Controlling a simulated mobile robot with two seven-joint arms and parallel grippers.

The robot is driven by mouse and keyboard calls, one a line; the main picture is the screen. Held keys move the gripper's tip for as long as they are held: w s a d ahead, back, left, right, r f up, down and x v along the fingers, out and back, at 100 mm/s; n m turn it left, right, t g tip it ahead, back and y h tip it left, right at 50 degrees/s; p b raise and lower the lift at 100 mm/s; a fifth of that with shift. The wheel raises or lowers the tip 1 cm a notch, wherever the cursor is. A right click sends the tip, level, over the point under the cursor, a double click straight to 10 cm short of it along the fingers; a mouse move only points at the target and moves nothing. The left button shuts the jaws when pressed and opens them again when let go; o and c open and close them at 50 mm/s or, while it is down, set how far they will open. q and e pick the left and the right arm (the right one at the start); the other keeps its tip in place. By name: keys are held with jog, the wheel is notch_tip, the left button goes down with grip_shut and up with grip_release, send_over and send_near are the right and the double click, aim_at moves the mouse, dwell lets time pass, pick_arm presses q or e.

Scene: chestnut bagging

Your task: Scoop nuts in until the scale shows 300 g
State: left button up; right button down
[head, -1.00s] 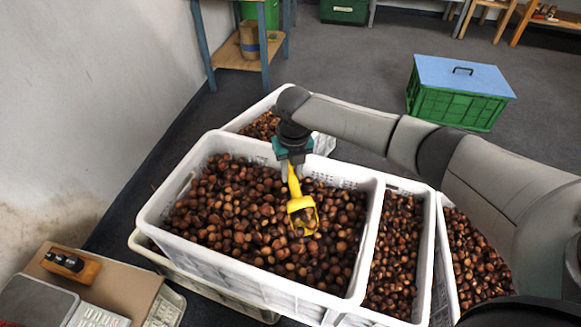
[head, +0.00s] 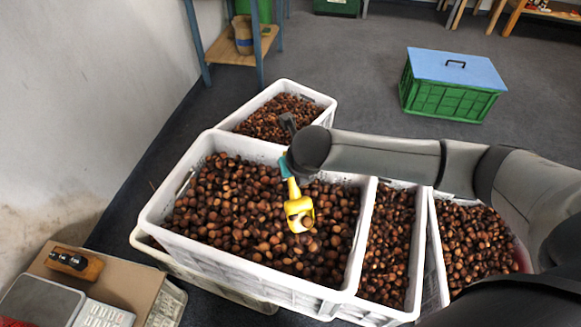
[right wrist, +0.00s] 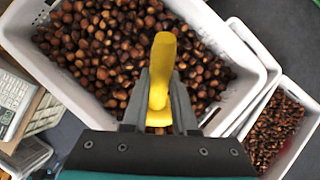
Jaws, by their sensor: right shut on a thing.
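My right gripper (head: 289,165) is shut on the yellow scoop (head: 299,211), whose bowl is low over the chestnuts (head: 225,212) in the large white crate (head: 147,215). A few nuts show at the scoop's mouth; I cannot tell how many it holds. In the right wrist view the fingers (right wrist: 158,105) pinch the yellow handle (right wrist: 160,65), and the bowl is mostly hidden. The scale (head: 40,302) is at the lower left, its display not readable. My left gripper is not in view.
More white crates of chestnuts stand behind (head: 327,103) and to the right (head: 437,275). A wooden block with dark knobs (head: 75,263) sits beside the scale. A green crate with a blue lid (head: 452,85) stands on the floor, with open floor around it.

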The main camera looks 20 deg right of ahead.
jog(key=shift+s+r+t+p, duration=0.5)
jog(key=shift+s+t, duration=0.1)
jog(key=shift+s, duration=0.2)
jog(key=shift+s+a+r+t, duration=0.1)
jog(key=shift+s+r+t, duration=0.05)
jog(key=shift+s+t, duration=0.45)
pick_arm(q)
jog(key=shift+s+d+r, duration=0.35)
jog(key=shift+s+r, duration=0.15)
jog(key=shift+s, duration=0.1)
pick_arm(e)
jog(key=shift+s+r+t, duration=0.35)
jog(key=shift+s+t, duration=0.15)
jog(key=shift+s, duration=0.2)
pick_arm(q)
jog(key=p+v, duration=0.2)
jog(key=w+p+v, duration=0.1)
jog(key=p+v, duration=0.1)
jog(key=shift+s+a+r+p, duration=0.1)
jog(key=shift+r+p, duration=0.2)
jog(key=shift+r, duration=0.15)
pick_arm(e)
notch_tip(320, 180, up, 3)
